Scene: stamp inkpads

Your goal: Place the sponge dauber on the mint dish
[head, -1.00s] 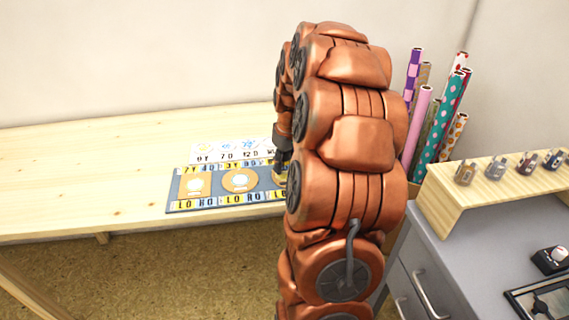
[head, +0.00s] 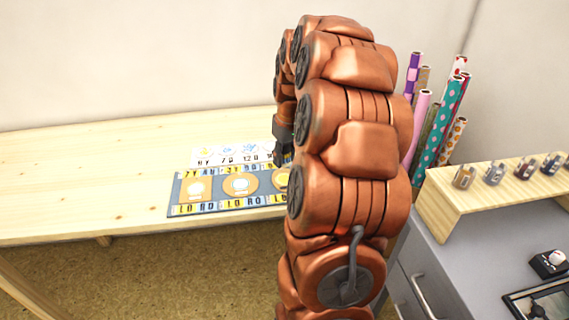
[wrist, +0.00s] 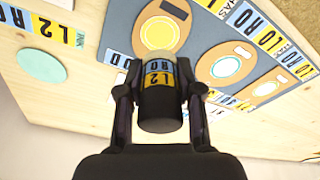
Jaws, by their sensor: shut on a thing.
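My gripper (wrist: 160,88) is shut on a dark cylinder, apparently the sponge dauber (wrist: 160,112), with a yellow and blue lettered band around it. The dauber sits between the two black fingers in the wrist view. A flat mint-coloured round dish (wrist: 41,66) lies on the pale wood at the left of the wrist view, apart from the dauber. In the head view my gripper (head: 284,140) is largely hidden by my arm, above the far right part of the mat. The mint dish and dauber cannot be made out there.
A grey mat (head: 215,192) on the wooden table (head: 80,185) carries tan pads and lettered strips; one pad has a yellow centre (wrist: 157,35). A white card (head: 230,156) lies behind it. The table's left is clear. Patterned rolls (head: 440,115) and a wooden stand (head: 510,190) are right.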

